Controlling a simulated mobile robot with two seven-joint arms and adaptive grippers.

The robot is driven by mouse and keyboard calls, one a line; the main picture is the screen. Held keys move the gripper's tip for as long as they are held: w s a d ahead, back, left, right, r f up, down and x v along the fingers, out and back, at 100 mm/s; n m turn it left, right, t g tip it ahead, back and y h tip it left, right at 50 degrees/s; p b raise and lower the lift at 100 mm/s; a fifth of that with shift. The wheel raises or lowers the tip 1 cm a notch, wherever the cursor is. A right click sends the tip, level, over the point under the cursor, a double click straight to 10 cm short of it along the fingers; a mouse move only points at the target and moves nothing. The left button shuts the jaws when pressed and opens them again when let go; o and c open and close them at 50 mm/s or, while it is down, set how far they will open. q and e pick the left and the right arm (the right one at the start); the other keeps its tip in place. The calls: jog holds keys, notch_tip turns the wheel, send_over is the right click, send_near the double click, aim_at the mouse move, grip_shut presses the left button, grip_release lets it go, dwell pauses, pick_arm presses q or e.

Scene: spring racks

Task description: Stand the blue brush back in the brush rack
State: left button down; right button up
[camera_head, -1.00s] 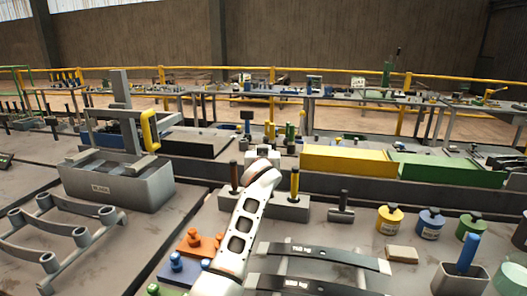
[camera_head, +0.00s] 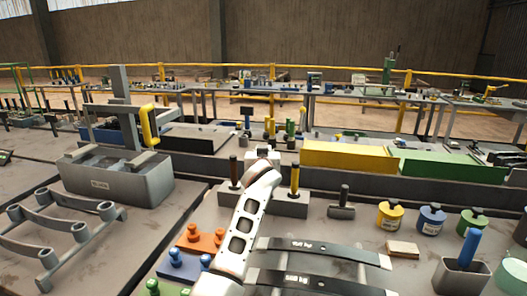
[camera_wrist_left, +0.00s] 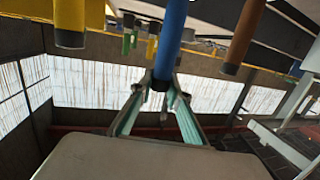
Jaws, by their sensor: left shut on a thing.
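My left gripper (camera_wrist_left: 160,90) is shut on the blue brush (camera_wrist_left: 171,40) near the end of its handle in the left wrist view. A yellow handle (camera_wrist_left: 70,22) and a brown handle (camera_wrist_left: 241,38) flank it there, apart from the fingers. In the head view the grey brush rack (camera_head: 290,208) holds a brown-handled brush (camera_head: 233,168) and a yellow-handled brush (camera_head: 294,181). My left arm covers the rack's middle, the gripper and the blue brush. I cannot tell whether the brush's lower end is seated. My right gripper is out of view.
A grey cup (camera_head: 458,280) with another blue handle (camera_head: 469,245) stands at right. Yellow, blue and green tins (camera_head: 390,215) stand behind it. Dark curved leaf springs (camera_head: 320,250) lie in front. A grey bin (camera_head: 118,184) and a yellow box (camera_head: 348,157) stand farther back.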

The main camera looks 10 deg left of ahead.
pick_arm(q)
jog(key=shift+f+b, duration=1.05)
jog(key=shift+f, duration=0.95)
jog(key=c, duration=1.8)
grip_release()
jog(key=shift+c, duration=0.2)
jog(key=shift+d, duration=0.1)
jog(key=o, duration=0.5)
jog(key=shift+r, duration=0.1)
